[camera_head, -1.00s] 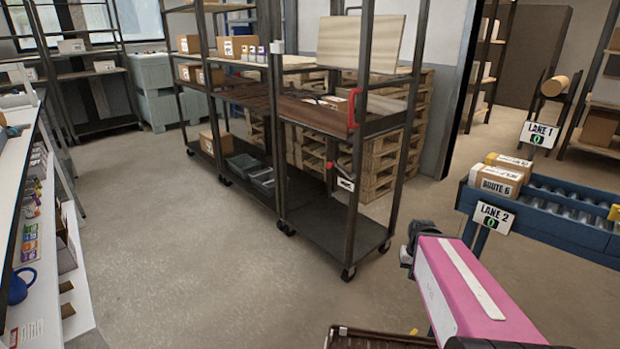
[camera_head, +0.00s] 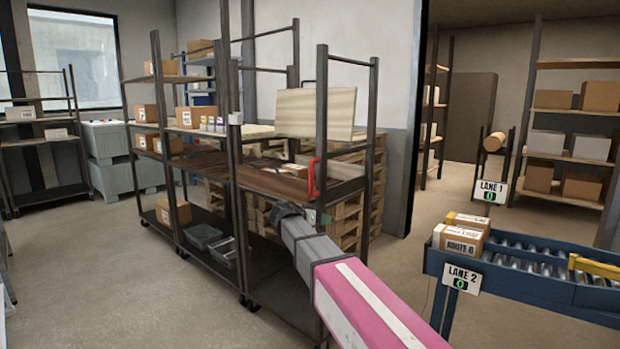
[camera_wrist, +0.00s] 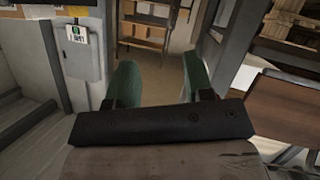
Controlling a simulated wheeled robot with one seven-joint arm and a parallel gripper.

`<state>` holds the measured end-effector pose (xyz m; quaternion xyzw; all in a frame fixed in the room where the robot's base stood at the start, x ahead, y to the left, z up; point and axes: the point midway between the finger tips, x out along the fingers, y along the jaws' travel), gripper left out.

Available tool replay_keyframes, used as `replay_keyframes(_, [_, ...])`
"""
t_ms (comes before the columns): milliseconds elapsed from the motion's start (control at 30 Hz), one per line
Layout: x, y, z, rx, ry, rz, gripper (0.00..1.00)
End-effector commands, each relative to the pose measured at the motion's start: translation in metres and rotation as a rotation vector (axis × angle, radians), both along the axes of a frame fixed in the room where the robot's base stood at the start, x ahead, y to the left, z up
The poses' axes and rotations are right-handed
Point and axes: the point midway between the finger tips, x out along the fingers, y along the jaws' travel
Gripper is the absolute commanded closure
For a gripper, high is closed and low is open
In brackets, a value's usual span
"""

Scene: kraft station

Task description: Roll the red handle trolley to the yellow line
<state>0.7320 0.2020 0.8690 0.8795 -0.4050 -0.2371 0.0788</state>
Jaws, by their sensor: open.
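The red handle (camera_head: 313,177) stands upright on the right end post of a dark metal trolley (camera_head: 321,110) with a brown wooden shelf. My pink and grey arm reaches up from the bottom of the head view, and its dark end overlaps the trolley's front just left of and below the red handle. The arm hides part of the trolley's lower frame. In the wrist view my gripper (camera_wrist: 158,82) is open, its two green fingers apart with nothing between them. The red handle is not visible in the wrist view. No yellow floor line shows in either view.
More shelf trolleys with boxes (camera_head: 145,142) stand left of it, and wooden pallets (camera_head: 350,222) behind. A blue roller conveyor (camera_head: 520,285) with the LANE 2 sign (camera_head: 461,279) is at the right. Floor is clear at the left (camera_head: 110,250).

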Motion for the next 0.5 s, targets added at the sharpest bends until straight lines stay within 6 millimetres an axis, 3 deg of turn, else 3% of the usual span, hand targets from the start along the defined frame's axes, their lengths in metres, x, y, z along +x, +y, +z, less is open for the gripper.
replay_keyframes(33, [0.012,0.029,0.029,-0.016,-0.094,0.002,0.53])
replay_keyframes(200, [0.018,0.088,0.104,-0.048,-0.365,-0.001,0.53])
replay_keyframes(333, [0.016,0.111,0.134,-0.055,-0.473,0.003,0.53])
replay_keyframes(500, [0.019,0.11,0.141,-0.056,-0.505,0.003,0.53])
